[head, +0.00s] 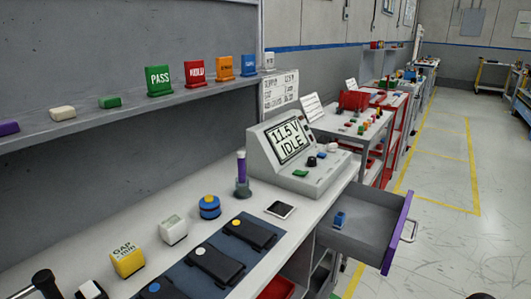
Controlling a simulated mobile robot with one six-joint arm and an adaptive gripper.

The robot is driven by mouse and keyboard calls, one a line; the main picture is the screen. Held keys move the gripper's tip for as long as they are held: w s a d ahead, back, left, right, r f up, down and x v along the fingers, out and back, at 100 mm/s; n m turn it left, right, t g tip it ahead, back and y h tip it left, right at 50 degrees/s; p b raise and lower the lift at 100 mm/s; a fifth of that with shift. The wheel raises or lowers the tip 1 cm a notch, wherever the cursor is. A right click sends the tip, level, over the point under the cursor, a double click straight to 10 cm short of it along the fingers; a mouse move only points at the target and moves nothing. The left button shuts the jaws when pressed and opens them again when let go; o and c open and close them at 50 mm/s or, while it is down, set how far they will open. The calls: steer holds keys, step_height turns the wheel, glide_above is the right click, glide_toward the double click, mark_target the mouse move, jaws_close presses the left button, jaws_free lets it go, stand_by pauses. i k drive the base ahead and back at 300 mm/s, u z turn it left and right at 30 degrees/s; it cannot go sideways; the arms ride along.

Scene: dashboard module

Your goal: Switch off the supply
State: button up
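The supply (290,155) is a grey console with a slanted front on the workbench. Its screen (291,142) reads "11.5 V IDLE". On its lower deck are a green button or switch (300,173), a black knob (312,161), a small dark part beside it and a light button (332,147). The labels on these controls are too small to read. I cannot make out my gripper in this view.
An open drawer (385,205) with a purple front juts into the aisle right of the supply, a small blue part inside. The shelf (120,119) holds coloured tags.

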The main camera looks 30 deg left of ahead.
mark_target(296, 171)
steer(key=u, duration=1.2)
steer(key=k, duration=0.95)
steer(key=i, duration=0.9)
